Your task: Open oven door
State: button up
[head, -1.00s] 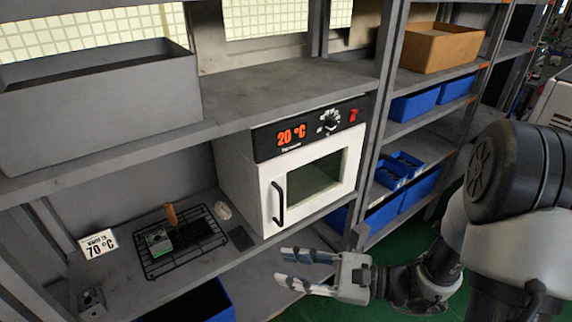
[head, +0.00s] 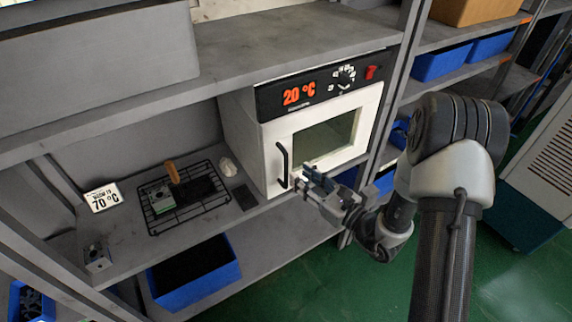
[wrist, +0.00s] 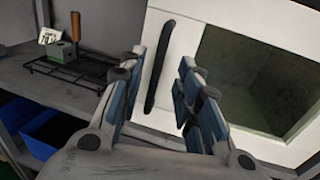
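The white oven (head: 262,150) stands on the shelf, its door (head: 325,140) shut, with a dark window. The display above the door reads 20 °C. A black vertical handle (head: 283,164) is on the door's left side; it also shows in the wrist view (wrist: 159,65). My gripper (head: 310,178) is in front of the lower part of the door, just right of the handle in the head view. In the wrist view my gripper (wrist: 160,85) is open, and the handle appears between its two fingers. I cannot tell how far the handle is from the fingertips.
Left of the oven, a black wire rack (head: 188,203) carries a metal block and a wooden-handled tool (head: 173,172). A sign reading 70 °C (head: 103,197) stands further left. A blue bin (head: 195,272) sits on the shelf below. Shelf posts flank the bay.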

aim_at(287, 165)
jog(key=x, duration=0.7)
jog(key=shift+w+a+b, duration=0.25)
jog(key=shift+b, duration=0.1)
jog(key=shift+c, duration=0.2)
grip_shut()
